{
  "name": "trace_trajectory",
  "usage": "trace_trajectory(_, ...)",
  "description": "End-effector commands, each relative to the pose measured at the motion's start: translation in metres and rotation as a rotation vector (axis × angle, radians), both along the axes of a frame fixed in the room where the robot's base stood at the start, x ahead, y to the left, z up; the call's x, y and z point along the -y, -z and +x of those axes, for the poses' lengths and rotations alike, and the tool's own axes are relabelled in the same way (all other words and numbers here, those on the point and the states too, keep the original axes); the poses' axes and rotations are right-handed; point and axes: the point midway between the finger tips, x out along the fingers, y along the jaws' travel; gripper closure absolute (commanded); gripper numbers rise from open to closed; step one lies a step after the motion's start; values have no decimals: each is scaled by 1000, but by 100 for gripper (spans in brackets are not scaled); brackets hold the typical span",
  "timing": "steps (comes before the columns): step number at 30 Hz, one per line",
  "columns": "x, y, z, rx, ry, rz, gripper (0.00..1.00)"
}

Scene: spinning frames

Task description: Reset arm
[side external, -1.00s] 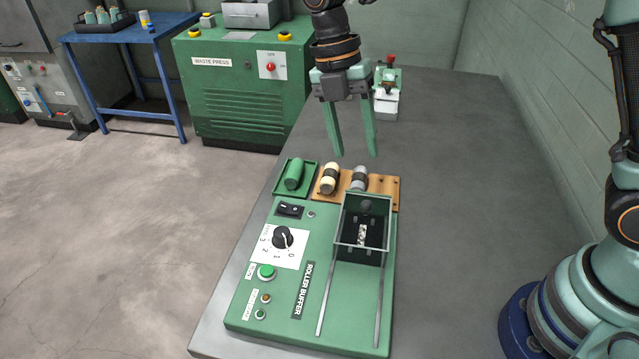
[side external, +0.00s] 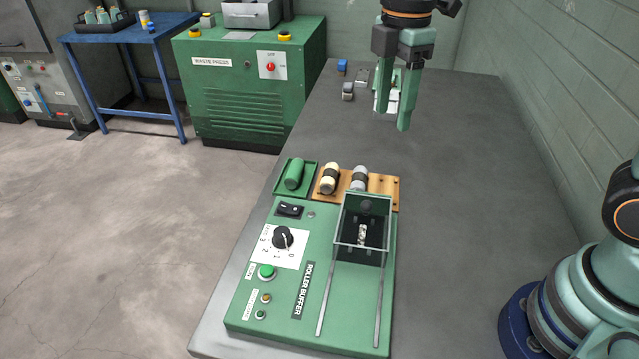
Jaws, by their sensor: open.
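My gripper (side external: 396,112) is open and empty, with its green fingers pointing down. It hangs above the far right part of the grey bench, beyond the roller buffer machine (side external: 250,300). Its fingers partly hide a small white and green device (side external: 382,101) behind them. I cannot tell the exact height of the fingers above the bench. My gripper is apart from the rollers and the machine.
A wooden rack (side external: 384,187) holds a cream roller (side external: 330,178) and a grey roller (side external: 359,178). A green roller (side external: 293,174) lies in a green tray (side external: 309,186). Small items (side external: 348,91) sit at the far bench edge.

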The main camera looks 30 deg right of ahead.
Motion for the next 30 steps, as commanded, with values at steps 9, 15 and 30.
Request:
trace_trajectory(9, 51, -13, -40, 257, 778, 131, 43)
trace_trajectory(15, 73, -7, -61, 366, 1181, 259, 43)
trace_trajectory(30, 83, -1, -69, 414, 1395, 346, 43)
